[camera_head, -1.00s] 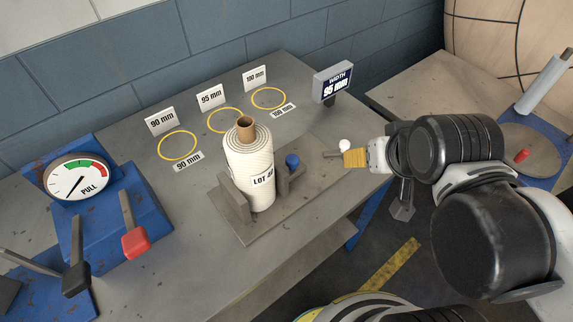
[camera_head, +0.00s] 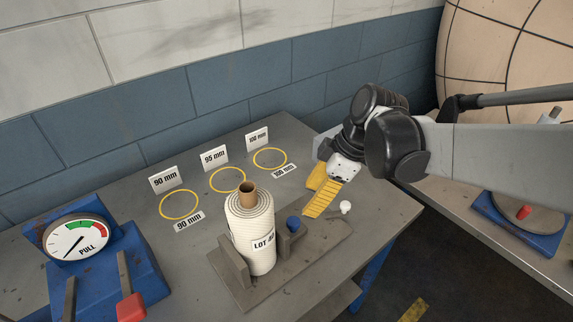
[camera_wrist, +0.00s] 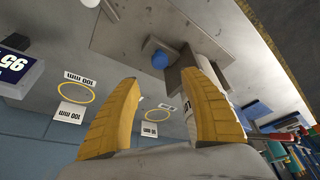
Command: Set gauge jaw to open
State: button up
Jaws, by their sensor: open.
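The gauge stands on a grey base plate (camera_head: 240,290) on the bench. Its left jaw block (camera_head: 233,262) and right jaw block (camera_head: 291,243) flank a white yarn package (camera_head: 250,225) marked LOT, upright on a brown core. I cannot tell whether the jaws touch it. A blue knob (camera_head: 293,223) sits by the right jaw; it also shows in the wrist view (camera_wrist: 159,60). A white ball knob (camera_head: 345,207) stands right of the base plate. My gripper (camera_head: 309,200) is open and empty, behind and above the gauge. Its yellow fingers (camera_wrist: 163,90) are spread in the wrist view.
Yellow rings (camera_head: 179,205) with 90, 95 and 100 mm signs lie along the bench's back. A blue PULL dial stand (camera_head: 110,265) with a red-handled lever (camera_head: 131,307) is at left. The width display (camera_wrist: 15,70) shows in the wrist view. A second bench (camera_head: 470,235) is at right.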

aim_at(294, 221)
jog(key=b+x, duration=0.4)
jog(key=x, duration=0.6)
jog(key=shift+f, duration=0.3)
grip_shut()
